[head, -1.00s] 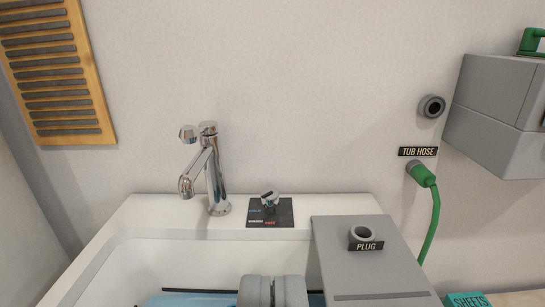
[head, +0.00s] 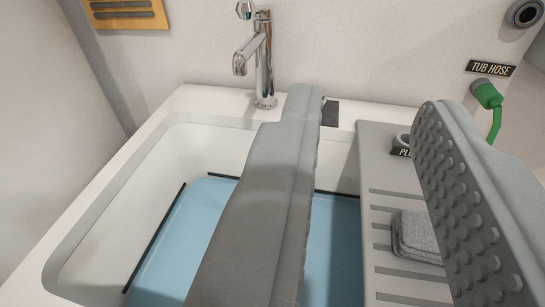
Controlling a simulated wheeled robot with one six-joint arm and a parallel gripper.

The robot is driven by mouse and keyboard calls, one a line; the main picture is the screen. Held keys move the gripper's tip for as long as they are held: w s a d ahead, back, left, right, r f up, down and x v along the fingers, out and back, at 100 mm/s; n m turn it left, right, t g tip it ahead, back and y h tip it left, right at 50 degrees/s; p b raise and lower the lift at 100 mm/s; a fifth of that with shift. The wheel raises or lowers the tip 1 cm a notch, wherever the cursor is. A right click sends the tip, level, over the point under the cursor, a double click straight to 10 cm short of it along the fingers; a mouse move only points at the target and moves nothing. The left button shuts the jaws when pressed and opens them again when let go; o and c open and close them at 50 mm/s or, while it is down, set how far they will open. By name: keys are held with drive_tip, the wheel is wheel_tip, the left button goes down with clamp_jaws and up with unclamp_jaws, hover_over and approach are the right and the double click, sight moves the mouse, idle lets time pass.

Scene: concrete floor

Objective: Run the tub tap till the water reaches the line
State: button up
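The chrome tap (head: 264,62) stands on the back rim of the white tub (head: 85,205). I see no stream under its spout. Blue water (head: 195,215) lies in the tub. A black line (head: 155,237) runs on the tub's walls right along the water's edge; I cannot tell whether the water is exactly level with it. My gripper (head: 372,106) is open and empty, its grey fingers wide apart over the tub and the ledge. The left finger hides most of the dark control plate (head: 331,113) right of the tap, and its knob.
A grey slotted ledge (head: 385,220) covers the tub's right side, with a folded grey cloth (head: 416,236) and the partly hidden plug (head: 402,145). A green hose (head: 488,96) hangs under the "TUB HOSE" sign (head: 491,68). A wooden vent (head: 125,14) is on the wall.

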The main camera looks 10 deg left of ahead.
drive_tip(key=w+a+r+g+y, duration=0.1)
drive_tip(key=w+a+r+g, duration=0.2)
drive_tip(key=w, duration=0.4)
drive_tip(key=w+a+r+g, duration=0.1)
drive_tip(key=w+r+g, duration=0.2)
drive_tip(key=w+r, duration=0.35)
drive_tip(key=m+g, duration=0.1)
drive_tip(key=g, duration=0.6)
approach(251, 1)
drive_tip(key=shift+y, duration=0.4)
drive_tip(key=x, duration=0.3)
drive_tip(key=w+x, duration=0.1)
drive_tip(key=x, duration=0.3)
drive_tip(key=w+x, duration=0.1)
drive_tip(key=x, duration=0.3)
drive_tip(key=shift+w+r, duration=0.1)
drive_tip(key=shift+r, duration=0.05)
clamp_jaws()
